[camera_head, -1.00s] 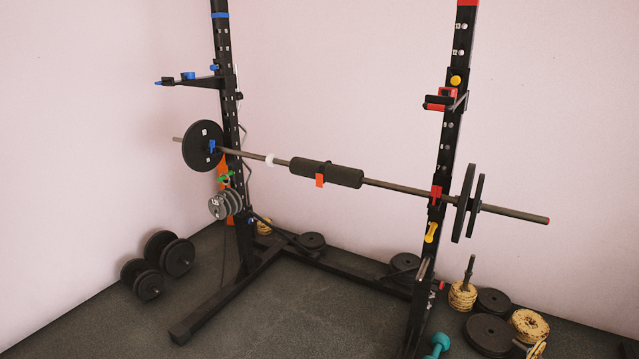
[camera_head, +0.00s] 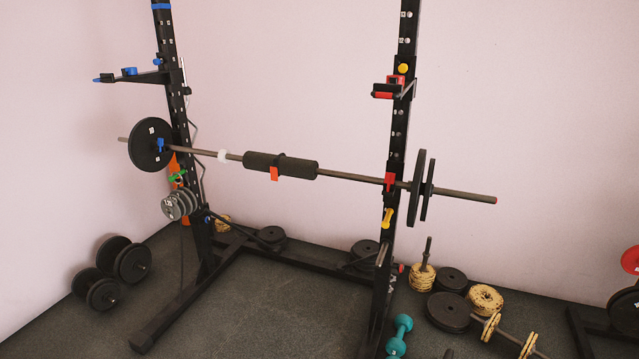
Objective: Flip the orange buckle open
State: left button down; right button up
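A small orange buckle (camera_head: 274,173) hangs at the front of the black foam pad (camera_head: 295,166) around the middle of the barbell bar (camera_head: 345,176). I cannot tell from this distance whether the buckle is open or closed. The bar rests across the black rack, with a black plate (camera_head: 151,145) on its left end and two black plates (camera_head: 421,188) on its right end. Neither of my grippers is in view.
Black rack uprights (camera_head: 402,125) stand on both sides, with a base leg (camera_head: 180,312) reaching forward on the floor. Dumbbells (camera_head: 106,275) lie at left. Loose plates (camera_head: 448,312) and a teal dumbbell (camera_head: 398,337) lie at right. The floor between the rack legs is clear.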

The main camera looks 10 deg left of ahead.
aim_at(273, 169)
jog(key=i+j+z, duration=0.55)
jog(key=j+z, duration=0.15)
jog(key=j, duration=0.2)
jog(key=i+j+z, duration=0.2)
jog(key=j, duration=0.15)
jog(key=i+j, duration=0.15)
jog(key=j, duration=0.3)
jog(key=i+j, duration=0.1)
jog(key=j, duration=0.3)
jog(key=i+j+z, duration=0.1)
jog(key=j, duration=0.35)
jog(key=i+j, duration=0.2)
jog(key=j, duration=0.25)
jog(key=i+j, duration=0.1)
jog(key=j, duration=0.35)
